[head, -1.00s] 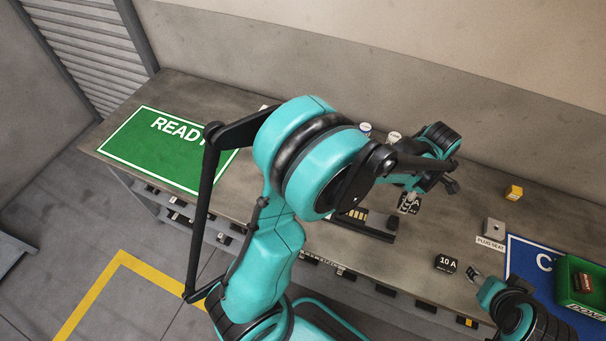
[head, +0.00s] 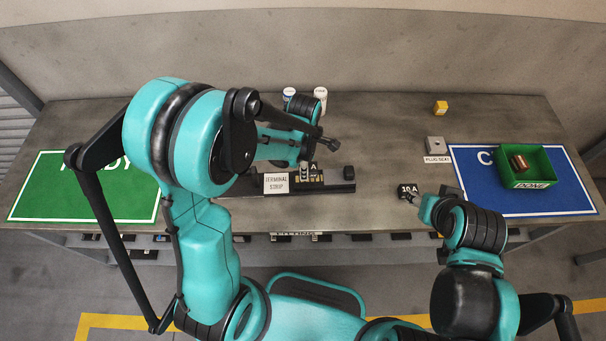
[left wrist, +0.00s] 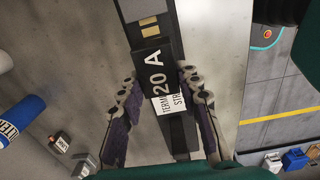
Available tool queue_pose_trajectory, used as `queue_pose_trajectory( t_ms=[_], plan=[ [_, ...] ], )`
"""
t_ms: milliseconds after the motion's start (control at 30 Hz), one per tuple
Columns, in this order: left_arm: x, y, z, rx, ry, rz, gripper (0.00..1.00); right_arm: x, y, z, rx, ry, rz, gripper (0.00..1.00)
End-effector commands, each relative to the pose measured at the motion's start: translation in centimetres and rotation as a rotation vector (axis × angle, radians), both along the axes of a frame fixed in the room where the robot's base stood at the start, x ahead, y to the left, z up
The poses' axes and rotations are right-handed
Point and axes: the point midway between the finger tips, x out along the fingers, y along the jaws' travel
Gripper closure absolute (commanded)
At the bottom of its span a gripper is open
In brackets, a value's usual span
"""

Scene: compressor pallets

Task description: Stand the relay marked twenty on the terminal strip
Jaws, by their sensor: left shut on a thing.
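The relay marked 20 A (left wrist: 150,73) is a black block with white lettering. My left gripper (head: 305,163) is shut on it, and it also shows over the terminal strip in the head view (head: 312,170). In the left wrist view the two fingers (left wrist: 158,97) flank the relay. The black terminal strip (head: 335,187) has gold contacts (left wrist: 149,30) beside the relay and a white label (head: 277,184) in front. I cannot tell whether the relay touches the strip. My right gripper (head: 411,198) is low beside the 10 A relay (head: 408,189); its jaw opening is unclear.
Two cylinders (head: 289,95) (head: 321,97) stand behind the strip. A green mat (head: 100,200) lies at left.

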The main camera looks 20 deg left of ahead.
Motion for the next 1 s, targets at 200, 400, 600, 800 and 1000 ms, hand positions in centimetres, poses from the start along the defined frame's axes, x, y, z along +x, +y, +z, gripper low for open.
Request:
queue_pose_trajectory(
  t_ms=[200, 400, 600, 800, 1000],
  plan=[
    [0.0, 0.1, -2.5, 0.000, 0.000, -0.001, 0.95, 0.0, 0.0, -1.1, 0.000, 0.000, 0.000, 0.53],
    [0.0, 0.1, -4.2, 0.000, 0.000, -0.001, 0.95, 0.0, 0.0, -1.6, 0.000, 0.000, 0.000, 0.53],
    [-0.1, 0.1, -4.1, 0.000, 0.000, -0.001, 0.95, 0.0, 0.0, -1.6, 0.000, 0.000, 0.000, 0.53],
    [0.0, 0.1, -4.4, 0.000, 0.000, -0.001, 0.46, 0.0, 0.0, -1.9, 0.000, 0.000, 0.000, 0.53],
    [0.0, 0.1, -4.3, 0.000, 0.000, -0.001, 0.46, 0.0, 0.0, -1.9, 0.000, 0.000, 0.000, 0.53]
  ],
)
